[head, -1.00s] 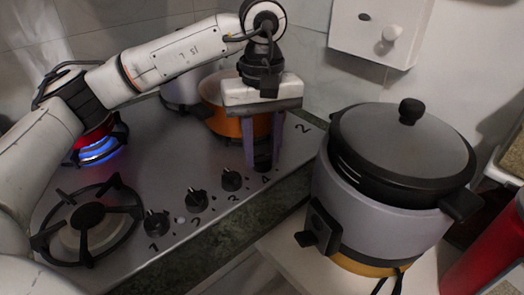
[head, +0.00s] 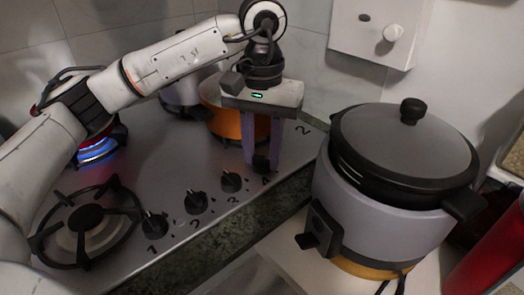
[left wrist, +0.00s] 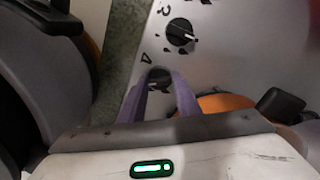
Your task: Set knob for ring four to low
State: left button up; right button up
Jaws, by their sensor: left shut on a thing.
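The knob for ring four (head: 261,164) is a small black knob at the right end of the knob row on the steel hob, by the printed 4. In the left wrist view the knob (left wrist: 158,75) sits between two purple fingers, with the 4 beside it. My left gripper (head: 262,161) points down and is shut on this knob, one finger on each side. The fingers hide part of the knob, so its exact setting is hard to read. My right gripper is not in view.
Knob three (head: 231,181) stands close beside, with knobs two (head: 195,202) and one (head: 154,224) further left. An orange pot (head: 226,122) is behind my gripper. A blue flame (head: 97,150) burns at the back left. A lidded cooker (head: 385,210) stands right of the hob.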

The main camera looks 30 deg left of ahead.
aim_at(262, 157)
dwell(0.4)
pick_arm(q)
jog(key=o, duration=0.8)
notch_tip(262, 157, up, 10)
jog(key=p, duration=0.2)
jog(key=shift+r, duration=0.2)
